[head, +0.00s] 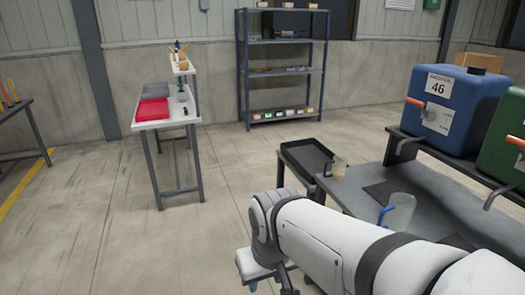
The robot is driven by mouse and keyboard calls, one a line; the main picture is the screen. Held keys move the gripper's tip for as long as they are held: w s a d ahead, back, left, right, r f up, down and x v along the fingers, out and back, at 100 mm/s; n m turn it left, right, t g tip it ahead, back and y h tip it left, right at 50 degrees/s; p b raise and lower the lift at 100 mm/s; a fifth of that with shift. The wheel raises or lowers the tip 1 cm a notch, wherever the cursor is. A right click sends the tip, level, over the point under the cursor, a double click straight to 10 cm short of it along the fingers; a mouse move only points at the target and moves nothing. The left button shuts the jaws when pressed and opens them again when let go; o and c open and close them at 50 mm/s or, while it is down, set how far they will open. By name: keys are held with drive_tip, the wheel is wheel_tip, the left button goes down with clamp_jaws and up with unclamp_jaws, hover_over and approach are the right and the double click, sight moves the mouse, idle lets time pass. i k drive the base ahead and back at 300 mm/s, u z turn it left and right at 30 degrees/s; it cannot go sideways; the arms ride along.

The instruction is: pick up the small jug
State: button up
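A small jug (339,168) with a pale brownish tint and a dark handle on its left stands upright at the far left end of the grey bench (353,199). A larger-looking clear jug (401,212) with a blue handle stands nearer, partly hidden by my arm. My gripper (270,287) hangs at the bottom of the head view, left of the bench and apart from both jugs. Its fingertips are small and partly cut off by the frame's edge, so I cannot tell how far apart they are.
A black tray (293,153) sits beyond the small jug. Blue (455,100) and green (508,140) tanks with orange taps stand on a raised shelf at right. A side table with a red tray (152,110) and a shelf rack (284,75) are farther back.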

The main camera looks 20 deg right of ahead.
sight(339, 162)
drive_tip(key=z, duration=0.05)
drive_tip(key=i, duration=1.6)
drive_tip(key=z, duration=1.75)
